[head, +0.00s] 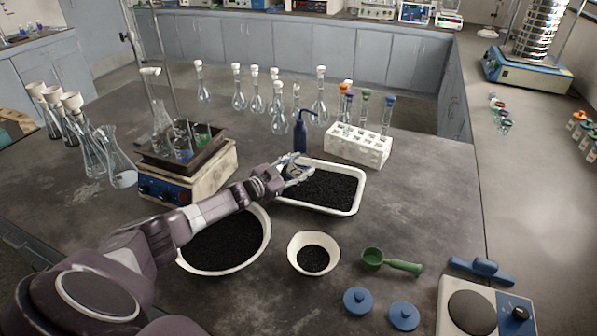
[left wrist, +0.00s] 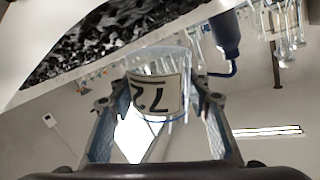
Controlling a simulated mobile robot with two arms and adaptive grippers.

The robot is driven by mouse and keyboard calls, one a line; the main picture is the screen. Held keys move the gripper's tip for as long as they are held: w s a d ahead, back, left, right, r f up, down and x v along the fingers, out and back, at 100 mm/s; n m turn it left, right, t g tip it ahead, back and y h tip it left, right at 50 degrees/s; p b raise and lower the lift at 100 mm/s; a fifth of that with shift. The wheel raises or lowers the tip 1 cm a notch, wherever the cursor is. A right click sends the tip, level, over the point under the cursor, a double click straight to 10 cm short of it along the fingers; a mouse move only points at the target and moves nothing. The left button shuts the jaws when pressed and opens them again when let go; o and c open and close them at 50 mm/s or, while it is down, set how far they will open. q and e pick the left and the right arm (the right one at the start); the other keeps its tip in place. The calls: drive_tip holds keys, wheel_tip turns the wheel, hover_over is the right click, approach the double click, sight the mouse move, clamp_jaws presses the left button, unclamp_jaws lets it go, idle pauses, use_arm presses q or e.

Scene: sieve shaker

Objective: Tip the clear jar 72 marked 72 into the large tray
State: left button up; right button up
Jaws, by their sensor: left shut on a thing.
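My left gripper (head: 293,173) is over the left back part of the large tray (head: 318,209), a white rectangular tray holding black granules. In the left wrist view my left gripper (left wrist: 160,101) is shut on the clear jar 72 (left wrist: 158,62), with its white label between the fingers. The label's number looks turned over in this view, which is itself rolled. The large tray also shows at upper left in the left wrist view (left wrist: 150,45). The jar's tilt and contents cannot be told; in the head view the fingers mostly hide it. My right gripper is not in view.
A dark blue wash bottle (head: 300,134) stands just behind the tray, close to the gripper. A white tube rack (head: 358,146) is behind right. A large round bowl (head: 266,243) and a small bowl (head: 293,255) stand in front. A hotplate (head: 205,182) is at left.

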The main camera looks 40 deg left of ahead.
use_arm(q)
drive_tip(key=shift+r, duration=0.1)
drive_tip(key=shift+d+f+n+b, duration=0.1)
drive_tip(key=shift+f+n+b, duration=0.1)
drive_tip(key=shift+n+b, duration=0.15)
drive_tip(key=shift+w+d+f+n+t+h+b, duration=0.1)
drive_tip(key=shift+d+n+t+h+b, duration=0.35)
drive_tip(key=shift+n+b, duration=0.5)
drive_tip(key=shift+t+b, duration=0.25)
drive_tip(key=shift+b, duration=0.1)
drive_tip(key=shift+d+r+n, duration=0.1)
drive_tip(key=shift+r+n, duration=0.1)
drive_tip(key=shift+n, duration=0.3)
drive_tip(key=shift+d+r, duration=0.1)
